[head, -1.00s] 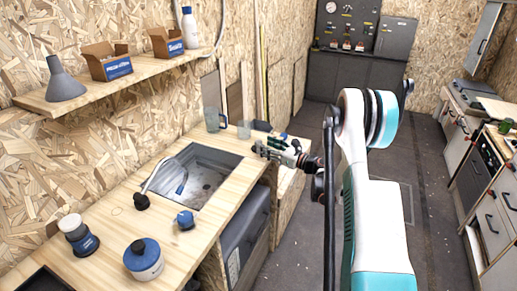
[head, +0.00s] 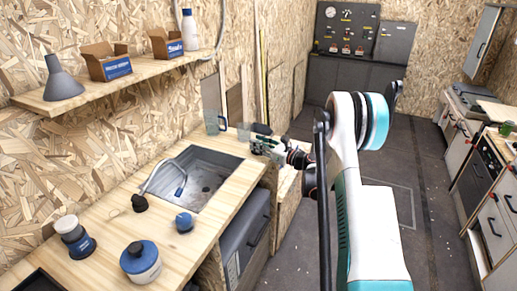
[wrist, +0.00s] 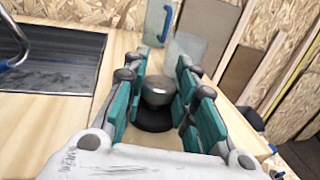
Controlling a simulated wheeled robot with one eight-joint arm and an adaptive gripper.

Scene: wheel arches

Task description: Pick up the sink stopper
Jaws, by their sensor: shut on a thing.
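The sink stopper (wrist: 157,92), with a rounded grey metal top and a wide black base, is between the teal finger pads of my gripper (wrist: 163,74) in the wrist view. My gripper is shut on it. I cannot tell whether its base touches the wooden counter (wrist: 124,44). In the head view my gripper (head: 262,145) is at the far end of the counter, just beyond the sink's right corner. The stopper cannot be made out there, hidden by the fingers.
The grey sink (head: 205,180) with its curved tap lies left of my gripper. A clear jug (wrist: 158,22) and a clear tumbler (wrist: 186,48) stand close behind it. Blue-lidded jars (head: 141,262) stand at the near counter. The floor to the right is open.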

